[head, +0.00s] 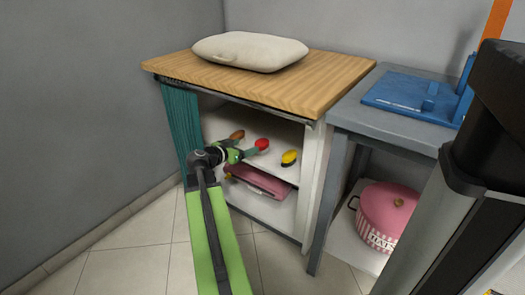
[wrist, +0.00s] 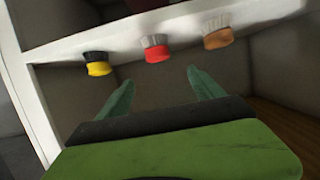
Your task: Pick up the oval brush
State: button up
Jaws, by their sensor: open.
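Three brushes stand in a row on the cabinet's upper shelf: a brown one (head: 237,135), a red one (head: 262,144) and a yellow one (head: 289,158). I cannot tell for sure which is the oval brush. The wrist view looks upside down, showing the yellow brush with black bristles (wrist: 98,68), the red with pale bristles (wrist: 157,54) and the brown with tan bristles (wrist: 218,38). My gripper (head: 240,155) is open and empty at the shelf front, its green fingers (wrist: 162,84) pointing towards the row, the red brush roughly between them.
The cabinet's wooden top (head: 170,66) bears a pale cushion (head: 250,50). A teal curtain (head: 182,125) hangs at its left. A pink item (head: 262,180) lies on the lower shelf. A grey table (head: 395,122) at right holds a blue board (head: 410,95), with a pink pot (head: 385,210) below.

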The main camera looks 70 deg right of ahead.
aim_at(266, 140)
jog(key=b+x, duration=0.2)
jog(key=x, duration=0.8)
jog(key=shift+d+f+b, duration=0.2)
jog(key=shift+b, duration=0.15)
jog(key=b+x, duration=0.1)
jog(key=x, duration=0.4)
jog(key=shift+s+f+b, duration=0.1)
jog(key=shift+f+b, duration=0.05)
jog(key=shift+b, duration=0.2)
jog(key=shift+c, duration=0.4)
jog(key=c, duration=1.4)
